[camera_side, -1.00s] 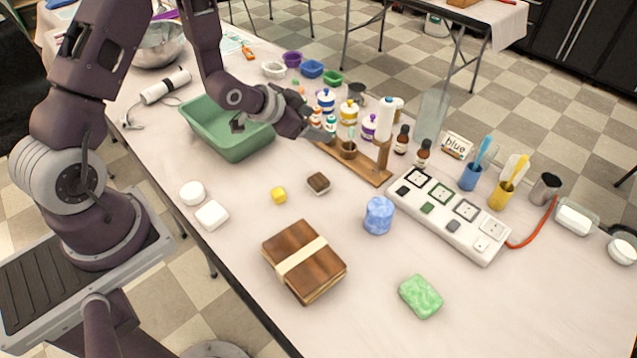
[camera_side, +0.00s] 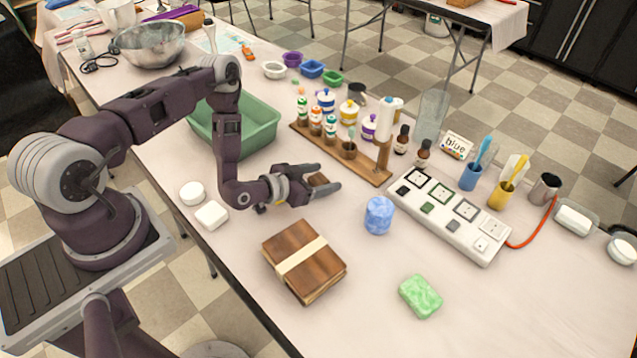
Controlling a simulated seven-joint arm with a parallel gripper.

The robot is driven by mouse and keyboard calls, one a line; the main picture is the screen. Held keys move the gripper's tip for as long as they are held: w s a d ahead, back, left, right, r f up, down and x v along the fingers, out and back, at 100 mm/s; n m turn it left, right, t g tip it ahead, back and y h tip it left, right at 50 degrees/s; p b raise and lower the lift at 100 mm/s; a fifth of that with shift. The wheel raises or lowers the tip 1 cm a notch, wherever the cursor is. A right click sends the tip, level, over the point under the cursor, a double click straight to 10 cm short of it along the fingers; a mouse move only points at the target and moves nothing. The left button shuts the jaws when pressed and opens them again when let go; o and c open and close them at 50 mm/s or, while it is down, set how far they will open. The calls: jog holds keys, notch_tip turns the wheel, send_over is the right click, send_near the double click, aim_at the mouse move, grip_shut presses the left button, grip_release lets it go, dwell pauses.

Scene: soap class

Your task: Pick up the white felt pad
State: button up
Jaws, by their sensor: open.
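A small white square, which looks like the white felt pad (camera_side: 481,244), lies at the near right end of a white board (camera_side: 495,256). Grey (camera_side: 453,226), green (camera_side: 427,208) and black (camera_side: 403,190) squares lie in line with it on the board. My gripper (camera_side: 329,179) is open above the table, left of the board and well apart from the white pad. Its fingers point right.
A blue round soap (camera_side: 379,215) stands between my gripper and the board. A banded wooden box (camera_side: 304,260) and green soap (camera_side: 420,296) lie nearer. A wooden rack (camera_side: 371,172) with bottles stands behind. A red cord (camera_side: 540,232) leaves the board's right side.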

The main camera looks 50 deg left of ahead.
jog(key=c, duration=1.5)
